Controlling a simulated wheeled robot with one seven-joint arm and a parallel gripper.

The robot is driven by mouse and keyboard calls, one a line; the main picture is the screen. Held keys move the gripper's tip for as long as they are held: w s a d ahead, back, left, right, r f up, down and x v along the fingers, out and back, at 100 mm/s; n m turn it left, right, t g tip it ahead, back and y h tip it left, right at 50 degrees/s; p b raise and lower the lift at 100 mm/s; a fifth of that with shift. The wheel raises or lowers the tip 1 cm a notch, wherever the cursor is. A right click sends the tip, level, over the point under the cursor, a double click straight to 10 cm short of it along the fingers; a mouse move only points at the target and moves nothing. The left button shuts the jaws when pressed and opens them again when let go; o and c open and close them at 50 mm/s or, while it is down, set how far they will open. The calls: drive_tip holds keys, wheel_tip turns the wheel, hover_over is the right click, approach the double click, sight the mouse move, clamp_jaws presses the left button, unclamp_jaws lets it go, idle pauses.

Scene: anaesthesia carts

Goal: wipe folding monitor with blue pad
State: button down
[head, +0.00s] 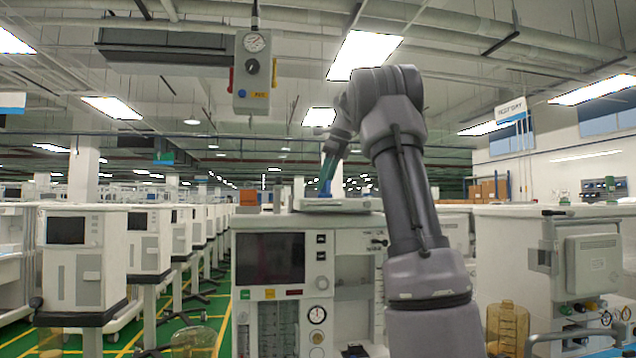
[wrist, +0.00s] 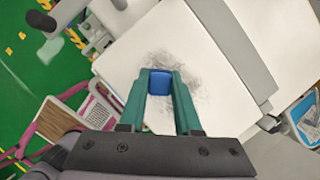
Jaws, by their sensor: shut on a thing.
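The folding monitor (head: 355,205) lies flat, as a pale slab, on top of the anaesthesia cart in the middle of the head view. Its white face (wrist: 205,60) fills the centre of the wrist view, with a grey smudge (wrist: 184,62) on it. My gripper (wrist: 160,76) has green fingers, shut on the blue pad (wrist: 160,88). The pad is over the smudge, and dark marks show around the fingertips. In the head view my gripper (head: 327,178) points down onto the monitor. I cannot tell if the pad touches the face.
The cart (head: 262,222) under the monitor has a dark screen. A grey gauge box (head: 253,72) hangs above it to the left. An orange box (head: 249,198) shows behind the cart. Another cart (head: 520,250) stands at right, and rows of carts fill the left. Green floor lies between.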

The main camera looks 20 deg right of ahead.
drive_tip(key=shift+s+d+f, duration=0.1)
drive_tip(key=shift+s+d, duration=0.15)
drive_tip(key=shift+d, duration=0.9)
drive_tip(key=shift+s+d+f, duration=0.1)
drive_tip(key=shift+s+d, duration=0.15)
drive_tip(key=shift+d, duration=0.9)
